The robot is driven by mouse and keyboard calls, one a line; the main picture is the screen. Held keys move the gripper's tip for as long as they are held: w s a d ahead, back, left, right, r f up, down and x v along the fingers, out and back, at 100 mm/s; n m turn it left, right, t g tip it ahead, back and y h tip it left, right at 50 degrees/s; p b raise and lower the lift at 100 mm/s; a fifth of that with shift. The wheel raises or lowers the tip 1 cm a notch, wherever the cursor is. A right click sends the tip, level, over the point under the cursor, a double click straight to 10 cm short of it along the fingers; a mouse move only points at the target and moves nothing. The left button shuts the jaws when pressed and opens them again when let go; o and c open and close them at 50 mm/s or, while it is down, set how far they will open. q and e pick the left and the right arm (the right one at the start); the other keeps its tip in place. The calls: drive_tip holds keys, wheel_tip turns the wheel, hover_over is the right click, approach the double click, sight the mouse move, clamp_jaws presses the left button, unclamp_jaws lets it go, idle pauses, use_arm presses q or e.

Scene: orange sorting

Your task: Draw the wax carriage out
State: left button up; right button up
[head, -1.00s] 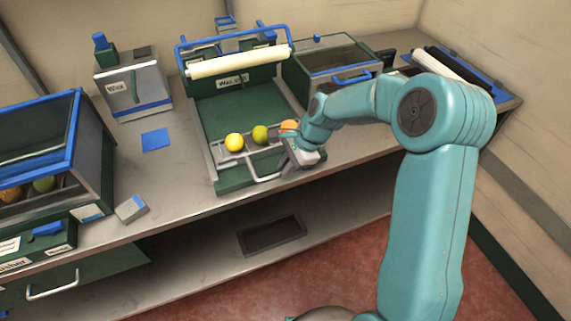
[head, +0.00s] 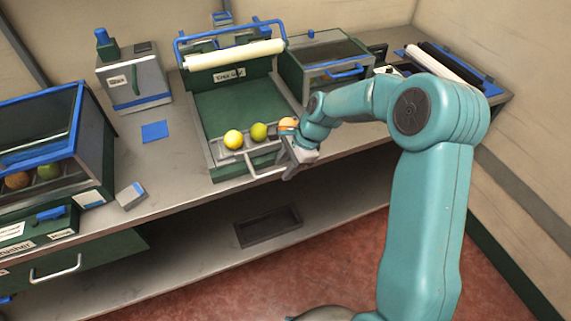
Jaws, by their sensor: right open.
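The wax carriage (head: 227,108) is a green tray with grey rails, out in front of a white roller (head: 235,56) in a blue frame. My right gripper (head: 288,171) is open by the right end of that handle, just in front of the carriage. Whether it touches the handle I cannot tell. My left gripper is not in view.
A grey box labelled Wax (head: 134,82) stands at the back left, with a blue square (head: 155,131) before it. A blue-framed bin with fruit (head: 50,145) is at the left. A lidded green box (head: 325,62) stands right of the roller.

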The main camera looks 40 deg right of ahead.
drive_tip(key=shift+w, duration=0.25)
drive_tip(key=v, duration=1.6)
drive_tip(key=shift+s+r, duration=0.2)
drive_tip(key=shift+w, duration=0.1)
